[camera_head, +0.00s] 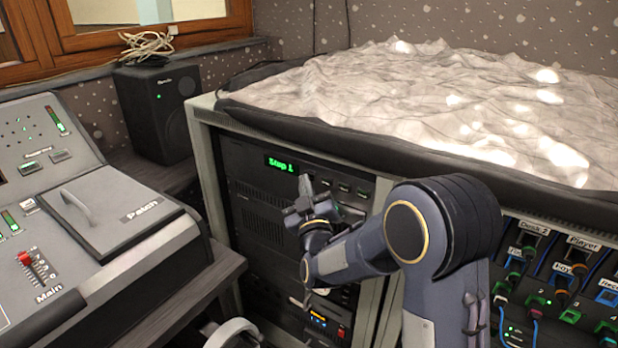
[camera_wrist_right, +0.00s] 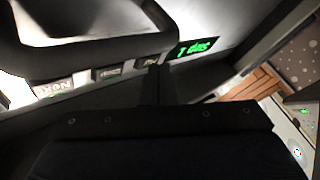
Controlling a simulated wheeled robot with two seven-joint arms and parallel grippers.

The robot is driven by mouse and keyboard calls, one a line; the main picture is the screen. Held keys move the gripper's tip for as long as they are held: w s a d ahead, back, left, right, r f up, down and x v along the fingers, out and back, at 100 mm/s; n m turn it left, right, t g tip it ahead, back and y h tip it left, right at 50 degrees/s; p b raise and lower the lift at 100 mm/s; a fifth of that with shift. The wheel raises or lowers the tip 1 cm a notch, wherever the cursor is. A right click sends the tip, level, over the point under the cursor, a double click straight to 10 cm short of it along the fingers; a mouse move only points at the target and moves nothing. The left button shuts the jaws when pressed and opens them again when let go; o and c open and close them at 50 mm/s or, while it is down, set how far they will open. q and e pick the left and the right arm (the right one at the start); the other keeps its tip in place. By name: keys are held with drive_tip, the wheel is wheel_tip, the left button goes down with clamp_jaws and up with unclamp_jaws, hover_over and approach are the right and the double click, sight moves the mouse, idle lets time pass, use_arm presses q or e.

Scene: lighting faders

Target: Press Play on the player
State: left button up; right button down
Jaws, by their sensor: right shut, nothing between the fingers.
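The player (camera_head: 262,180) is a dark unit at the top of the rack, and its green display reads "Stop 1". A row of small buttons (camera_head: 344,187) runs to the right of the display. In the right wrist view the display (camera_wrist_right: 196,47) is upside down, with lit button labels (camera_wrist_right: 107,73) beside it. My right gripper (camera_head: 304,184) is shut and empty, its tip in front of the player just right of the display and by the nearest button. I cannot tell whether it touches. The wrist and forearm hide part of the rack below. My left gripper is not in view.
A crumpled grey cover with a dark padded edge (camera_head: 330,143) lies on top of the rack, just above the player. A lighting desk (camera_head: 150,250) stands at the left, with a black speaker (camera_head: 160,110) behind it. A patch panel with cables (camera_head: 560,280) is at the right.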

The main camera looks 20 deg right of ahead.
drive_tip(key=shift+d, duration=0.1)
idle(0.3)
drive_tip(key=shift+s+a+b, duration=0.3)
drive_tip(key=shift+s+a, duration=0.1)
drive_tip(key=shift+a, duration=0.15)
drive_tip(key=s+a, duration=0.1)
drive_tip(key=a, duration=0.1)
drive_tip(key=s+a, duration=0.2)
drive_tip(key=shift+b, duration=0.4)
idle(0.8)
